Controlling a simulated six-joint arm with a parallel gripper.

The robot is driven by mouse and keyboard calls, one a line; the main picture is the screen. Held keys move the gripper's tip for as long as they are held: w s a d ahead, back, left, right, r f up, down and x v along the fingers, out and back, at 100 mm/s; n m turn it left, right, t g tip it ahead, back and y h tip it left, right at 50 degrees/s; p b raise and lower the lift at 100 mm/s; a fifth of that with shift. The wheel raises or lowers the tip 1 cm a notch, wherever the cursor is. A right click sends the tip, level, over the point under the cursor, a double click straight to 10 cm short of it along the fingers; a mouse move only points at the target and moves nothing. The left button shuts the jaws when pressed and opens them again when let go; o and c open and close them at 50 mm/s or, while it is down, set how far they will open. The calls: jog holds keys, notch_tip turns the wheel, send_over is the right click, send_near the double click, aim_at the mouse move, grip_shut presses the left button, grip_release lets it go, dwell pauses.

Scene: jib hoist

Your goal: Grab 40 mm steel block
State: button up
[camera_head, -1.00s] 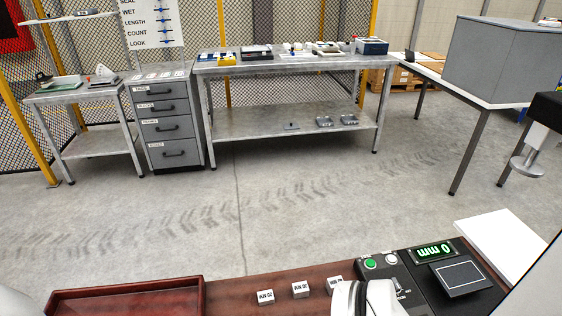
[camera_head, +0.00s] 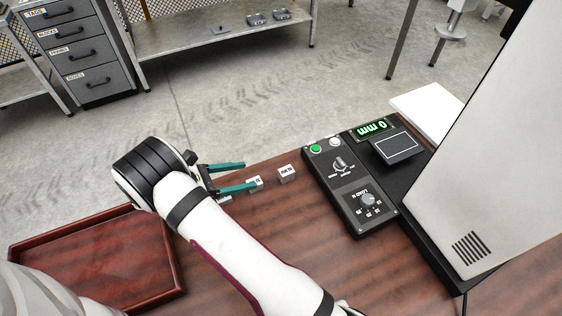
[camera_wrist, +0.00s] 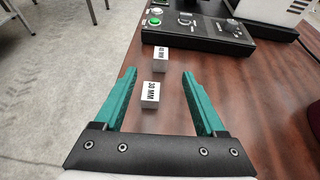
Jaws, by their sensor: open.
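The 40 mm steel block (camera_head: 287,174) is a small pale block with a dark label, on the brown wooden table near the control panel. In the wrist view, the 40 mm block (camera_wrist: 160,59) stands just beyond the fingertips. My gripper (camera_head: 247,176) has teal fingers and is open, pointing right towards the blocks. In the wrist view, my gripper (camera_wrist: 158,73) has the 30 mm block (camera_wrist: 151,95) in the gap between its fingers, apart from both. That 30 mm block (camera_head: 256,183) is partly hidden by a finger in the head view.
Another small block (camera_head: 226,199) is partly hidden beside the gripper. The black control panel (camera_head: 352,185) with a green display (camera_head: 371,128) stands right of the blocks. A grey machine housing (camera_head: 500,140) is farther right. A red-brown tray (camera_head: 95,260) lies at left.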

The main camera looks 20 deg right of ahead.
aim_at(285, 171)
jog(key=x, duration=1.4)
jog(key=shift+s+f, duration=0.2)
jog(key=shift+f, duration=0.15)
jog(key=shift+a, duration=0.1)
grip_shut()
